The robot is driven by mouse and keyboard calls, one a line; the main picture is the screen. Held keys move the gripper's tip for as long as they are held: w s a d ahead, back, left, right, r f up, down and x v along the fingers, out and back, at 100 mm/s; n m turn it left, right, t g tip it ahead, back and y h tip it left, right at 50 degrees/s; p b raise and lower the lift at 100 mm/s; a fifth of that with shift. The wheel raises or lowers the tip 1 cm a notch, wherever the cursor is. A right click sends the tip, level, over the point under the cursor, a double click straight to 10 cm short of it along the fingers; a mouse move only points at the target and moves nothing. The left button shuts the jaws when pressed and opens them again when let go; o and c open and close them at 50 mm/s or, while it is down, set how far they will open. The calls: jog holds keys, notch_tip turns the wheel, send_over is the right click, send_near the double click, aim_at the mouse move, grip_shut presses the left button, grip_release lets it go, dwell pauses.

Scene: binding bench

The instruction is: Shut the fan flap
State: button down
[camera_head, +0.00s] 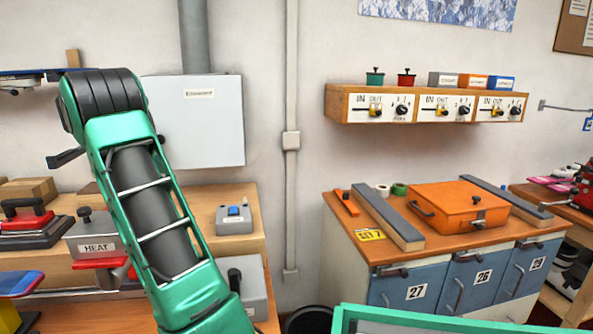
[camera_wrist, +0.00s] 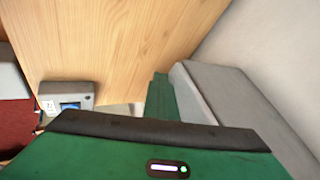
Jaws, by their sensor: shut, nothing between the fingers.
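In the head view a light grey wall box (camera_head: 205,130) with a small label hangs under a vertical grey duct (camera_head: 195,37). I cannot read the label surely or tell whether this is the fan, and I cannot pick out a flap; my green arm covers the box's left side. My gripper's green fingers (camera_wrist: 160,92) show in the wrist view, shut and empty. They point toward a wooden panel (camera_wrist: 110,40), with a long grey housing (camera_wrist: 240,105) just to their right. In the head view my fingers are hidden.
A grey switch box with a blue button (camera_head: 235,219) stands on the wooden bench; a similar box (camera_wrist: 67,96) shows in the wrist view. A HEAT press (camera_head: 95,238) stands left. An IN/OUT control shelf (camera_head: 340,103) and a numbered cabinet (camera_head: 400,287) are right.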

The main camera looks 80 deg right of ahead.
jog(key=a+r, duration=0.8)
jog(key=a, duration=0.1)
jog(key=shift+a, duration=0.25)
jog(key=s+a+f+n+y, duration=0.2)
jog(key=s+a+f+n, duration=0.4)
jog(key=s+a, duration=0.4)
jog(key=s+a+f+n+y, duration=0.3)
jog(key=s+a+f+n, duration=0.4)
jog(key=s, duration=0.6)
jog(key=s+a+f+n+t+y, duration=0.1)
jog(key=s+a+f+n+y, duration=0.1)
jog(key=s+a+f+n, duration=0.4)
jog(key=s+a+n, duration=0.3)
jog(key=s+a, duration=0.2)
jog(key=a, duration=0.2)
jog(key=shift+s+f, duration=0.15)
jog(key=shift+f, duration=0.25)
